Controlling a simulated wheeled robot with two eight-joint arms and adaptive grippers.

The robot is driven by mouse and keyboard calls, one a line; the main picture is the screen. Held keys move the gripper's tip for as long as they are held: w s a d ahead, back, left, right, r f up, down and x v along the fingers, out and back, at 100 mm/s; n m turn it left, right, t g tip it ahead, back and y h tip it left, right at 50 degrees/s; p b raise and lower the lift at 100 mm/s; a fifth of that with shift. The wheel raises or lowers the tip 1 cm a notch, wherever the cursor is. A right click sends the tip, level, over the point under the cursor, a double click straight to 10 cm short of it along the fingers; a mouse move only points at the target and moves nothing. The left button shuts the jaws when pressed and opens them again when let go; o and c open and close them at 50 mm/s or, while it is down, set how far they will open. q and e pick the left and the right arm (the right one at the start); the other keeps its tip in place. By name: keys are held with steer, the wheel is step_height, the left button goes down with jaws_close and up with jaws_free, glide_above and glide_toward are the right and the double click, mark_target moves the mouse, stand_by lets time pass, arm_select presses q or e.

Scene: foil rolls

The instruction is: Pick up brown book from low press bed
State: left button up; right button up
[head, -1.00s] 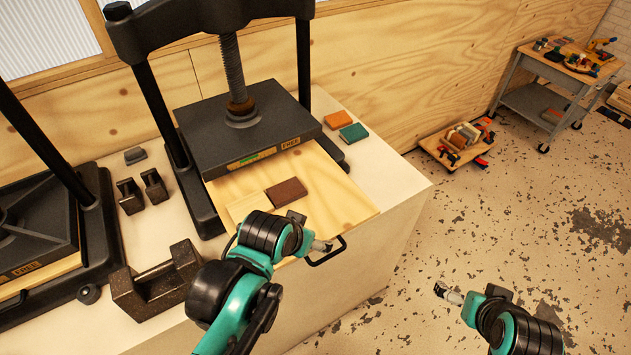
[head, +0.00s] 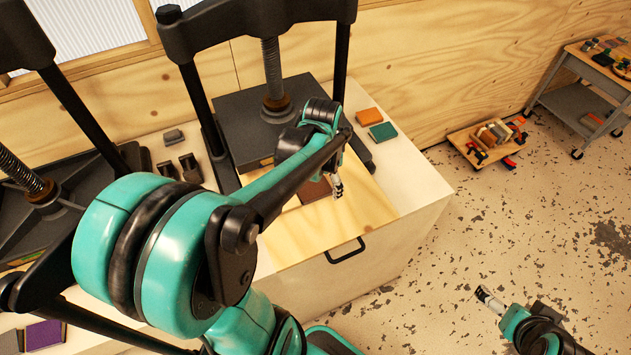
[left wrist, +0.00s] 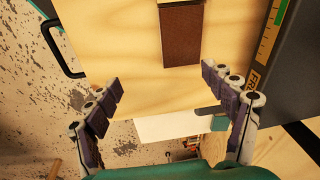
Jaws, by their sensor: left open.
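The brown book (head: 314,190) lies flat on the pale wooden press bed (head: 368,218), partly hidden behind my left arm in the head view. My left gripper (head: 338,188) is over the bed, just right of the book in the head view. In the left wrist view its fingers (left wrist: 162,78) are spread wide with nothing between them. My right gripper (head: 488,298) is above the floor at lower right, too small to tell its jaws.
The black press plate (head: 240,115) and screw stand behind the bed. An orange book (head: 369,117) and a green book (head: 383,131) lie on the bench to the right. A black handle (head: 346,251) juts from the front.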

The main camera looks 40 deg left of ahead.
arm_select(q)
steer(key=m+g+p, duration=0.1)
steer(key=g+p, duration=0.1)
glide_above(312, 189)
steer(key=shift+f+h, duration=0.25)
steer(key=shift+h, duration=0.05)
steer(key=shift+a+f, duration=0.15)
steer(key=shift+f, duration=0.05)
step_height(312, 189, down, 8)
steer(key=shift+r+b, duration=0.15)
steer(key=shift+b, duration=0.65)
steer(key=c, duration=1.3)
arm_select(e)
steer(key=shift+r, duration=0.8)
